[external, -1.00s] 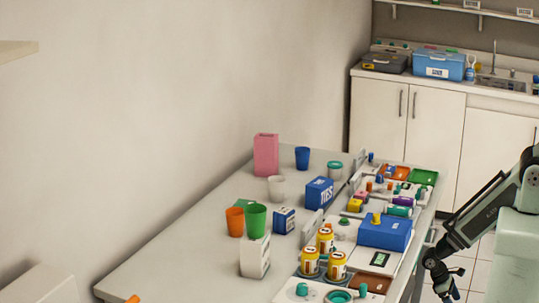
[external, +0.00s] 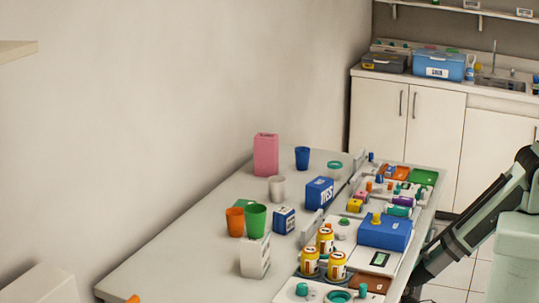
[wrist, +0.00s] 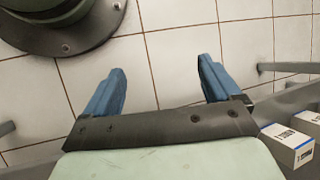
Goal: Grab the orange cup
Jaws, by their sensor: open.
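The orange cup (external: 235,222) stands upright on the long table in the external view, left of and partly behind a green cup (external: 255,222). A white box (external: 255,257) stands in front of the two cups. My gripper (wrist: 162,85) shows in the wrist view with its two blue fingers spread apart and nothing between them. It is over the tiled floor, away from the cup. In the external view my arm is at the right, beside the table, and my gripper is hidden below the frame or behind the table edge.
A white cup (external: 277,188), a blue cup (external: 302,158), a pink box (external: 266,155) and a small blue-white box (external: 284,220) share the table. Yellow jars, a large blue box (external: 385,232) and trays crowd its right side. The table's left front is mostly bare.

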